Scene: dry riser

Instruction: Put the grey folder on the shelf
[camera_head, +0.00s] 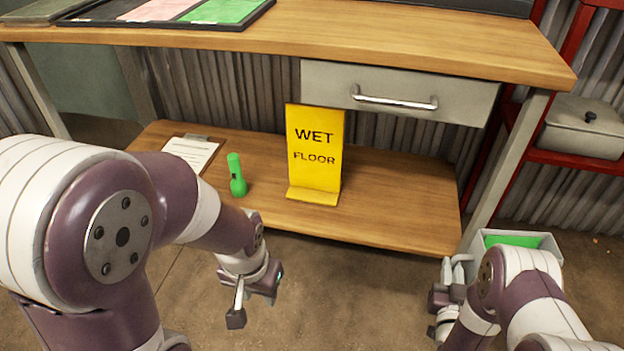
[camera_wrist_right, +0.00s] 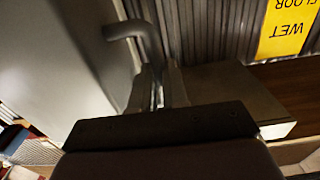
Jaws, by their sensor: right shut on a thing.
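I cannot pick out the grey folder with certainty; a flat grey-green thing (camera_head: 40,11) lies at the tabletop's far left. The wooden lower shelf (camera_head: 390,205) is under the bench. My left gripper (camera_head: 254,307) is open and empty in front of this shelf. My right gripper (camera_head: 446,290) is low at the right, in front of the bench's right leg. In the right wrist view its fingers (camera_wrist_right: 162,85) are shut on a grey thing near a curved grey tube (camera_wrist_right: 130,31); what it belongs to is unclear.
A yellow wet floor sign (camera_head: 315,155), a green flashlight (camera_head: 236,175) and a clipboard (camera_head: 190,153) are on the lower shelf. A closed drawer (camera_head: 325,85) hangs above. A grey bin (camera_head: 548,243) stands by my right gripper. A lidded grey box (camera_head: 580,130) sits on a red rack.

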